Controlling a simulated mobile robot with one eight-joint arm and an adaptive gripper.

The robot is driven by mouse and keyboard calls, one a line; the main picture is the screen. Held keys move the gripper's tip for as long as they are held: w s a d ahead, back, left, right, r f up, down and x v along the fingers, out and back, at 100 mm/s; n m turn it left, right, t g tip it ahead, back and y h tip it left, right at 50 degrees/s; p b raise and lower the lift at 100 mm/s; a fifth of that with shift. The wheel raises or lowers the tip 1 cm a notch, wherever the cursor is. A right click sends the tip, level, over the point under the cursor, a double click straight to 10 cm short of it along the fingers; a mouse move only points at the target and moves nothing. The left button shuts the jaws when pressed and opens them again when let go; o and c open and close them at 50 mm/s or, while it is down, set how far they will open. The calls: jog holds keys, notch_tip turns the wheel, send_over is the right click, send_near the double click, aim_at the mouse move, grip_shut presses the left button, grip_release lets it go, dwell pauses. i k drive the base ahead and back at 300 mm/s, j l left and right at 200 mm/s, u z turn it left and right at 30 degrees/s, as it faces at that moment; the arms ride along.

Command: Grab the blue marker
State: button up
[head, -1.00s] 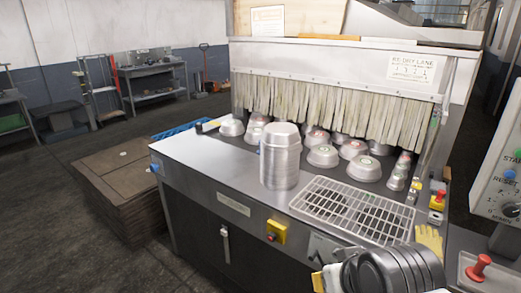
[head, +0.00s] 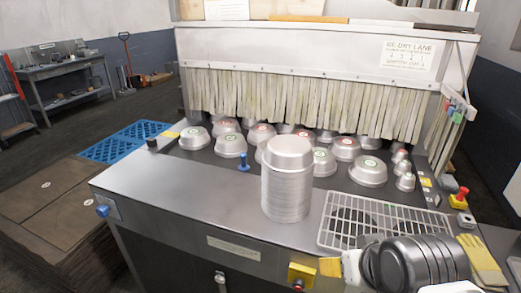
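A small blue upright object (head: 243,162) stands on the steel worktop, just left of a tall stack of silver pans (head: 286,185). It is too small for me to tell if it is the blue marker. Several small coloured items (head: 453,111), red, green and blue among them, hang on the right post of the curtained machine; they may be markers. A pale shape at the bottom right edge is cut off and unclear.
Upturned silver pans (head: 230,146) stand before the strip curtain (head: 300,105). The worktop's left part (head: 170,185) is mostly clear.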

aim_at(243, 167)
jog(key=i+j+z, duration=0.25)
jog(key=j+z, duration=0.15)
jog(key=j, duration=0.35)
jog(key=i+j+z, duration=0.2)
jog(key=j+z, duration=0.15)
jog(key=j, duration=0.5)
jog(key=j+z, duration=0.4)
jog(key=j, duration=0.45)
jog(key=j+z, duration=0.35)
jog(key=j, duration=0.5)
jog(key=k+j+z, duration=0.2)
jog(key=j+z, duration=0.2)
jog(key=j, duration=0.45)
